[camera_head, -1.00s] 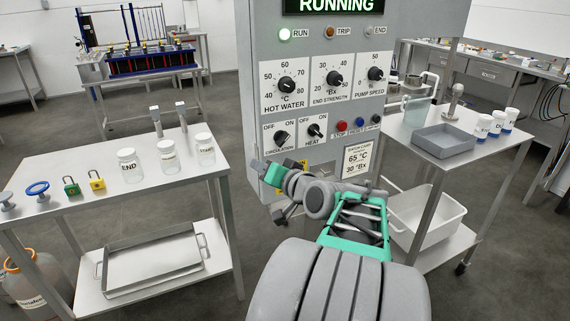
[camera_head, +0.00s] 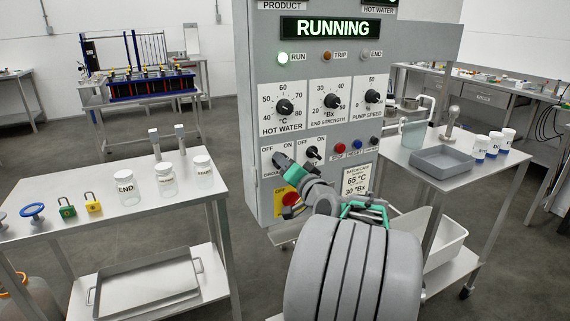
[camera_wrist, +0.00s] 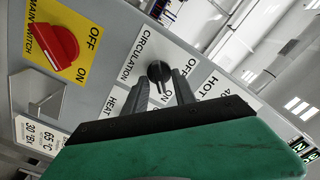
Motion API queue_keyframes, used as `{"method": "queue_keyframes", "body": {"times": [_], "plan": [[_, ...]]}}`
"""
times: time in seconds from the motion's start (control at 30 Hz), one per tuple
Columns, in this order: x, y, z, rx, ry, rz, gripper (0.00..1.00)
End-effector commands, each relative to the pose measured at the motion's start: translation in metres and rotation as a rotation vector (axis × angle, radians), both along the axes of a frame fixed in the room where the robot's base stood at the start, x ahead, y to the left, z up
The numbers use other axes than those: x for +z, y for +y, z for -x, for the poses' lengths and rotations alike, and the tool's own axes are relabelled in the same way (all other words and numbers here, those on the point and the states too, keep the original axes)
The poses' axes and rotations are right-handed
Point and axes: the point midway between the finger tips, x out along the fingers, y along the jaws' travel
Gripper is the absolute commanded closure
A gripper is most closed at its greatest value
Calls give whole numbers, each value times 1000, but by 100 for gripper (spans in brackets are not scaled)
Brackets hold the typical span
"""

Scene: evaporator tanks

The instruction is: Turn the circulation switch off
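The circulation switch is a black rotary knob on a white plate marked OFF and ON, low on the left of the grey control cabinet. In the wrist view the knob (camera_wrist: 158,71) shows between and just beyond my two fingertips, with ON and OFF lettering beside it. My gripper (camera_wrist: 162,84) is open, one finger on each side of the knob; I cannot tell whether they touch it. In the head view my gripper (camera_head: 283,163) is over the circulation plate (camera_head: 266,153) and largely hides its knob.
The heat switch (camera_head: 313,152) is close on the right. The red main switch (camera_head: 291,199) on its yellow plate is just below my gripper. Dials for hot water (camera_head: 285,107), end strength and pump speed are above. The display (camera_head: 333,28) reads RUNNING. Tables stand on both sides.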

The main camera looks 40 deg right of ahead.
Motion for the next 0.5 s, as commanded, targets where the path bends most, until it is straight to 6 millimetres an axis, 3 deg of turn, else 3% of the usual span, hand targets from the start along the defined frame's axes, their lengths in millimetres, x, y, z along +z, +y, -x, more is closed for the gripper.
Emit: {"method": "queue_keyframes", "body": {"times": [0.37, 0.5], "plan": [[0, 0, 0, 1, 1, 0, 99], [0, 0, 0, 1, 1, 0, 100]]}}
